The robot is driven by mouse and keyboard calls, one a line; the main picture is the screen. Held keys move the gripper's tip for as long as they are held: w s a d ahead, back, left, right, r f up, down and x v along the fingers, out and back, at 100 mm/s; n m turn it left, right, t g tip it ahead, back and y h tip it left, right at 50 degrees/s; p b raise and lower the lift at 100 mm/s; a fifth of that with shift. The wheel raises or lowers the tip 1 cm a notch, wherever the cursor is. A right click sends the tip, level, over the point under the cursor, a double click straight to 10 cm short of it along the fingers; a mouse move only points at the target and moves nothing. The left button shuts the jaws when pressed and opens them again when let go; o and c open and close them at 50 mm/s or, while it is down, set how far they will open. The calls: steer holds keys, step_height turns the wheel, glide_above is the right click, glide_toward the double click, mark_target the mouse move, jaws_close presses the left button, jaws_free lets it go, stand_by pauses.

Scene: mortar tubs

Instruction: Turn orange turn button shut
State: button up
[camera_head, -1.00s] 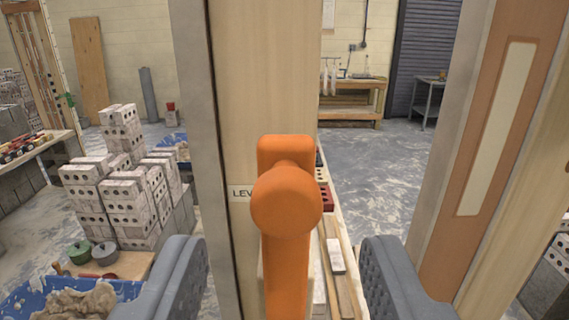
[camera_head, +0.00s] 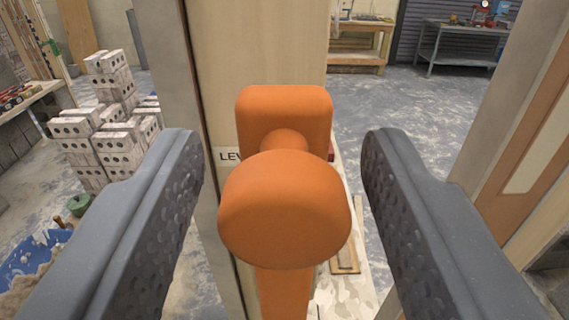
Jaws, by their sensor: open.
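The orange turn button (camera_head: 285,210) is in the middle of the camera view, close to me. Its rounded end faces me, with a square orange plate behind it on the edge of a pale wooden door or panel (camera_head: 262,45). A long orange part runs down below the rounded end. My gripper (camera_head: 282,150) is open, with one grey dimpled finger on each side of the button. I see gaps between both fingers and the button. A label starting "LEV" is partly hidden behind the button.
A stack of pale bricks (camera_head: 105,125) stands at the left, with a blue tub (camera_head: 30,265) below it. A wooden bench (camera_head: 358,45) and a grey table (camera_head: 455,45) stand at the back. Another wooden panel (camera_head: 530,150) is at the right. Open floor lies between.

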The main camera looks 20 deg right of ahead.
jaws_close()
steer(key=shift+d+b, duration=0.1)
steer(key=shift+b, duration=0.25)
